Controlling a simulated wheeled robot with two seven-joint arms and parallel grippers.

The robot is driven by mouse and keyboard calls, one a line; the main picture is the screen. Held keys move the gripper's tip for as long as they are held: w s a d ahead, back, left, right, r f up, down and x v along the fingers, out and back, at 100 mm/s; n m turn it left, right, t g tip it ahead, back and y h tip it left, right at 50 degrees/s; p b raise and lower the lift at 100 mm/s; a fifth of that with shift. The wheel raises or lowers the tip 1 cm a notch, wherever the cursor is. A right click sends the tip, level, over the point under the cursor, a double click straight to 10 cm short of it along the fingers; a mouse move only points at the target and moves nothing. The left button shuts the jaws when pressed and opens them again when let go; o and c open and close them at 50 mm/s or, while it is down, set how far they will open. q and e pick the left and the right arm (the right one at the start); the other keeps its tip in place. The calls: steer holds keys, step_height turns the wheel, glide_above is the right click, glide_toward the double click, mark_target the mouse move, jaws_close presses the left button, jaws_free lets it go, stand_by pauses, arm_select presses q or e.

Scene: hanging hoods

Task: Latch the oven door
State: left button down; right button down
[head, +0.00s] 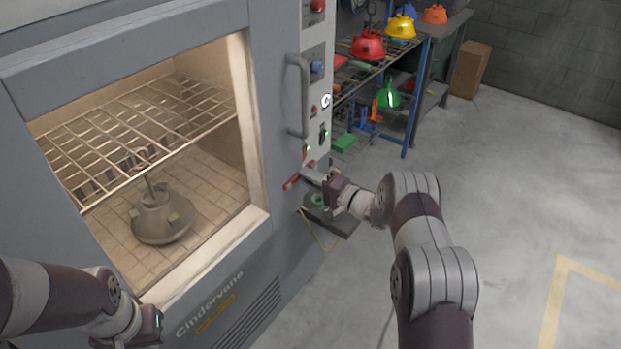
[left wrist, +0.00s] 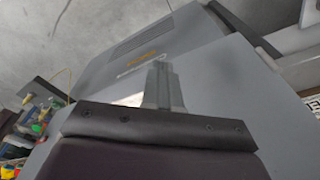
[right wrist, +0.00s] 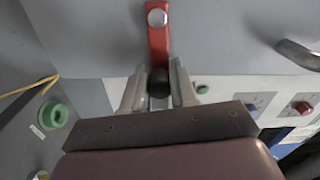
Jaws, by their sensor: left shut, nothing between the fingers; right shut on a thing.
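The grey oven door (head: 258,120) has a large window and a bar handle (head: 297,95). It appears to lie flush with the oven body. A red latch lever (head: 292,183) sits on the door's right edge, below the handle. In the right wrist view the lever (right wrist: 158,42) hangs from a round bolt and ends in a black knob (right wrist: 158,82). My right gripper (head: 309,175) is shut on this knob; its fingers show on both sides in the right wrist view (right wrist: 158,92). My left gripper (head: 152,322) is shut and empty, low in front of the oven.
A control panel (head: 316,85) with knobs and buttons runs beside the door. A wire rack and a grey hood (head: 155,218) show through the window. A blue shelf (head: 412,100) with coloured hoods stands behind right. The floor (head: 510,200) at right is clear.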

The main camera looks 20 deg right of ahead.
steer(key=shift+s+f, duration=0.1)
steer(key=shift+f, duration=0.2)
steer(key=c, duration=0.9)
jaws_free()
steer(key=shift+d+r, duration=0.1)
steer(key=b+v, duration=0.1)
steer(key=v, duration=1.1)
steer(key=shift+s, duration=0.15)
steer(key=shift+d, duration=0.1)
